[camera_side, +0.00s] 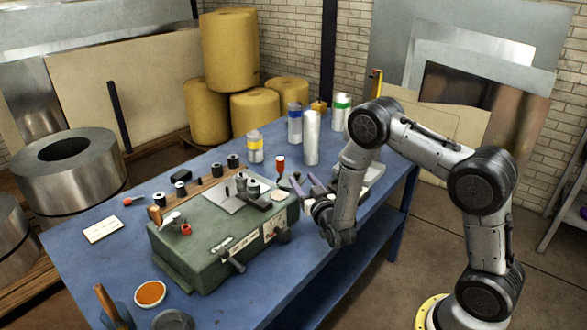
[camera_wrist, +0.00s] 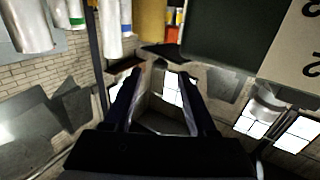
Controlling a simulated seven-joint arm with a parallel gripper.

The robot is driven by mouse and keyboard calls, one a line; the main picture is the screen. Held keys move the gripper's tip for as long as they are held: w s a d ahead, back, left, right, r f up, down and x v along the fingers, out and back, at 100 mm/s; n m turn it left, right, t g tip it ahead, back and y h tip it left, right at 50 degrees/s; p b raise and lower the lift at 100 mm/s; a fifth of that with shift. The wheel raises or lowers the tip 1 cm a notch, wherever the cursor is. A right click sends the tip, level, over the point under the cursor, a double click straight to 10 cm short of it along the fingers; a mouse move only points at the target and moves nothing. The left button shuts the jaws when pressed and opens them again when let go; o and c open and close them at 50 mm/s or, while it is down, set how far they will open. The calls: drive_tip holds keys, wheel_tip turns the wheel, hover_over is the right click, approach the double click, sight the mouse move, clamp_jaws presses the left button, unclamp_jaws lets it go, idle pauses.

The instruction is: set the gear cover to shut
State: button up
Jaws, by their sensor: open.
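A green machine (camera_side: 215,245) stands on the blue bench, with a grey plate and metal fittings on top and levers on its front. A pale label (camera_side: 274,229) is on its right end. I cannot tell for certain which part is the gear cover or how far it is open. My gripper (camera_side: 303,184) is open and empty, just beyond the machine's right end, apart from it as far as I can see. In the wrist view my gripper (camera_wrist: 160,82) has both fingers spread with nothing between them. A dark green panel (camera_wrist: 228,40) with a numbered pale label fills the upper right.
Metal cylinders (camera_side: 311,138) and a red-handled tool (camera_side: 280,165) stand behind the gripper. Black knobs, a white card (camera_side: 103,229) and an orange-filled dish (camera_side: 150,294) lie around the machine. The blue bench (camera_side: 85,262) has clear room at its left.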

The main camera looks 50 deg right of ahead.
drive_tip(key=x, duration=0.8)
clamp_jaws()
idle(1.3)
